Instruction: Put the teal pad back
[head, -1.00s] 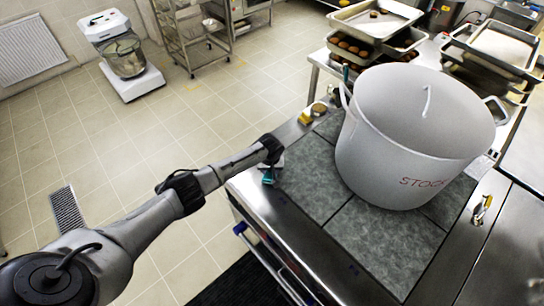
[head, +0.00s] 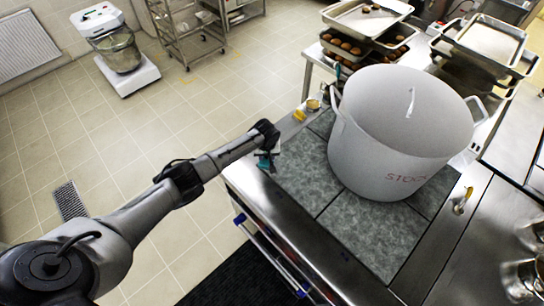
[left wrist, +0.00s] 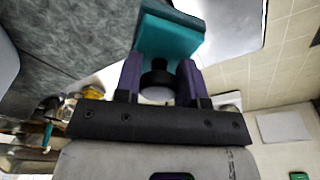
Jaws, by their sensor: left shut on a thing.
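The teal pad (head: 264,161) is at the left edge of the stove (head: 372,243), beside the grey tiled top. My left gripper (head: 268,150) is shut on it, and the arm hides part of the pad in the head view. In the left wrist view the pad (left wrist: 172,36) sits between the two purple fingers of the gripper (left wrist: 160,72), sticking out beyond their tips. I cannot tell whether the pad touches the stove edge. My right gripper is not in view.
A big white stockpot (head: 397,150) stands on the tiles, to the right of my left gripper. A small yellow item (head: 299,115) lies on the stove's far edge. Baking trays (head: 368,22) are stacked behind. Metal pots (head: 526,278) stand at the lower right. Open floor lies left.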

